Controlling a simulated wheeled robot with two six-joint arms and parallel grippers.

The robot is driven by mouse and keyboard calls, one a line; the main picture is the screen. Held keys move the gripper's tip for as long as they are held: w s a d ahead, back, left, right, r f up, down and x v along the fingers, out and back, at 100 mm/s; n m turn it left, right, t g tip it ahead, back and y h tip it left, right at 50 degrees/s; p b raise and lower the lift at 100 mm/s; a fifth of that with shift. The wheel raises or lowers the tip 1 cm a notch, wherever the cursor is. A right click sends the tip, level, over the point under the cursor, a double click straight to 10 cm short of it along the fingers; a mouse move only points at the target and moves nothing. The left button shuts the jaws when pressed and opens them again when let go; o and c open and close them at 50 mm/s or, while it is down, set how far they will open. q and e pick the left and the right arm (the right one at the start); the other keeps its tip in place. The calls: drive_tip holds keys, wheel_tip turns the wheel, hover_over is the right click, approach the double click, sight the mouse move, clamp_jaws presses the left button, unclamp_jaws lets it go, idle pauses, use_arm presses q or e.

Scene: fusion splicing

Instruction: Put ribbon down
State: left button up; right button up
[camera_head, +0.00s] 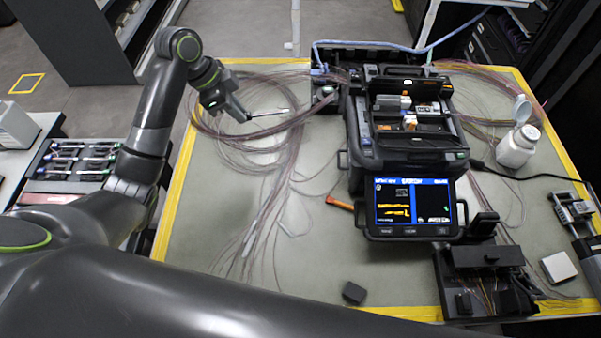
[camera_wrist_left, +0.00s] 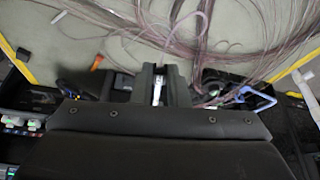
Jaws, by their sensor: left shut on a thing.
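My left gripper (camera_head: 243,116) is above the left part of the mat, near the loops of fibre. It is shut on a thin pale piece that I take for the ribbon (camera_head: 270,112), which sticks out to the right towards the splicer. In the left wrist view the gripper's dark jaws (camera_wrist_left: 160,80) close around a small white piece (camera_wrist_left: 157,91). I cannot tell whether the ribbon touches the fibre loops (camera_head: 215,130) below it. My right gripper is not in view.
The black fusion splicer (camera_head: 360,148) with its lit screen stands centre right. An orange-handled tool (camera_head: 340,204), a white bottle (camera_head: 517,147), a black fixture (camera_head: 482,256) and a grey tool (camera_head: 575,210) are around it.

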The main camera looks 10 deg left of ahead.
use_arm(q)
drive_tip(key=s+d+f+m+g+p, duration=0.1)
drive_tip(key=s+d+f+m, duration=0.1)
drive_tip(key=d+f, duration=0.7)
hover_over(291, 176)
drive_tip(key=a, duration=0.1)
drive_tip(key=f, duration=0.2)
drive_tip(key=f+p, duration=0.1)
drive_tip(key=f, duration=0.1)
drive_tip(key=shift+s+a+f, duration=0.1)
drive_tip(key=shift+s+a, duration=0.1)
drive_tip(key=shift+s, duration=0.05)
wheel_tip(291, 176, down, 4)
drive_tip(key=shift+r, duration=0.15)
drive_tip(key=o, duration=0.8)
drive_tip(key=b+v, duration=0.1)
drive_tip(key=v, duration=1.1)
drive_tip(key=shift+a, duration=0.1)
